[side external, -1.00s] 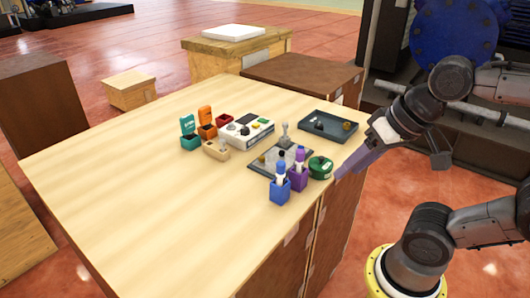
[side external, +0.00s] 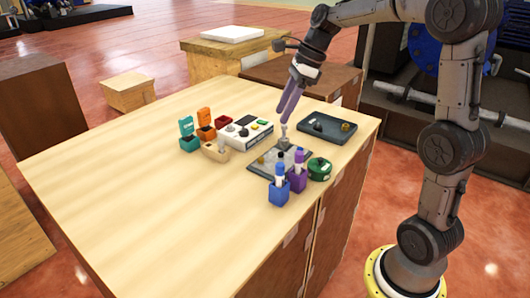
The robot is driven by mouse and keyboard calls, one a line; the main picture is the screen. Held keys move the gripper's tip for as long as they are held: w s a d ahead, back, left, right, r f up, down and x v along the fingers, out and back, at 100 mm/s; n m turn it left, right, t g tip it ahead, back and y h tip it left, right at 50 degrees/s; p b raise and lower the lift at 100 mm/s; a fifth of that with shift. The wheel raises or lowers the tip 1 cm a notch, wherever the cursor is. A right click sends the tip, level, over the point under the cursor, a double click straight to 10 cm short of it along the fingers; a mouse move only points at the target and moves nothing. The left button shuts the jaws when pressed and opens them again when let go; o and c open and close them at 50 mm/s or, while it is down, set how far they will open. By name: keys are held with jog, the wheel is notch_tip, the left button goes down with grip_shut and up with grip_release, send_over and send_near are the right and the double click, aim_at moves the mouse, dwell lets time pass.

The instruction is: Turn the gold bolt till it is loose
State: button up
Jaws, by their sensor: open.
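A small gold piece (side external: 262,160), which looks like the gold bolt, sits at the left part of a dark grey plate (side external: 262,170). A second gold piece (side external: 347,127) lies in the dark tray (side external: 330,137) behind the plate; its shape is too small to tell. A grey upright post (side external: 284,141) stands at the back of the plate. My gripper (side external: 287,118), with purple fingers, points down over the back of the plate, close above the post. It is open and holds nothing visible. Whether the fingers touch the post cannot be told.
A blue holder (side external: 279,194) and a purple holder (side external: 297,181) with markers stand in front of the plate, beside a round green container (side external: 319,170). A white device (side external: 245,132), a teal box (side external: 189,141) and an orange box (side external: 206,131) stand to the left. The table's front left is clear.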

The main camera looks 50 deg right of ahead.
aim_at(262, 159)
jog(key=x, duration=1.3)
jog(key=shift+d+f, duration=0.2)
jog(key=shift+f, duration=0.3)
grip_shut()
